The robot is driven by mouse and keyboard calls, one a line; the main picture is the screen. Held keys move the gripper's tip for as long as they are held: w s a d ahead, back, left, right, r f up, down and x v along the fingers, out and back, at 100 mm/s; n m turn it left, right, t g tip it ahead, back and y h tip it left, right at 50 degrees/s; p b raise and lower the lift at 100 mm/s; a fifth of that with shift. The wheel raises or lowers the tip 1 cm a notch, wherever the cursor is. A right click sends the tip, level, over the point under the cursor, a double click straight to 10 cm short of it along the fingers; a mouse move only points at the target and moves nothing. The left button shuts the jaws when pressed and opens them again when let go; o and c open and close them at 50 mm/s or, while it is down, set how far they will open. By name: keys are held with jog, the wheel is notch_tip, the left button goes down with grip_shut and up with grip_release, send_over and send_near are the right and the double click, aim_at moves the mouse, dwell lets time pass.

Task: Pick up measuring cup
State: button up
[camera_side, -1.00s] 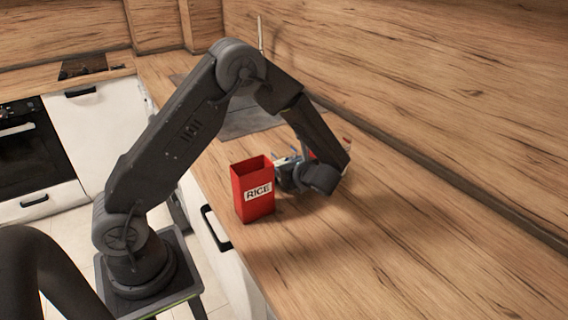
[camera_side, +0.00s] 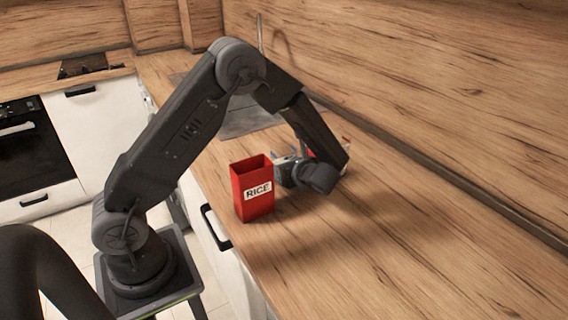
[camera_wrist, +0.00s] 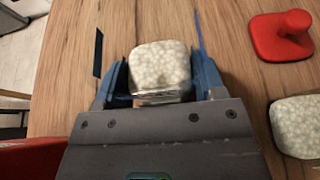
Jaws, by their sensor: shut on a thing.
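A rounded, clear-walled cup filled with pale grains, which looks like the measuring cup (camera_wrist: 160,68), sits between the blue fingers of my gripper (camera_wrist: 158,78) in the wrist view. My gripper is shut on it, one finger on each side. The cup's lower part is hidden by the gripper body. In the side view my gripper (camera_side: 288,172) is low over the counter, just right of the red rice box (camera_side: 252,190), which partly hides the fingers. The cup cannot be made out clearly there.
The open-topped rice box stands close to my gripper, near the counter's front edge. In the wrist view, a red knobbed piece (camera_wrist: 280,38) and a second grain-filled container (camera_wrist: 297,126) lie to the right. The wooden counter (camera_side: 380,250) is clear toward the front right.

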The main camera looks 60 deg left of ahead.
jog(key=shift+r, duration=0.1)
notch_tip(320, 180, up, 23)
jog(key=w+d+h, duration=0.2)
jog(key=w+d, duration=0.9)
jog(key=w, duration=0.2)
notch_tip(320, 180, down, 8)
jog(key=h, duration=0.1)
jog(key=shift+d, duration=0.4)
jog(key=shift+d+f+h, duration=0.15)
jog(key=shift+f+h, duration=0.3)
jog(key=shift+f, duration=0.25)
jog(key=shift+d+f+h, duration=0.15)
jog(key=shift+f+h, duration=0.3)
jog(key=shift+f, duration=0.25)
jog(key=shift+f, duration=0.1)
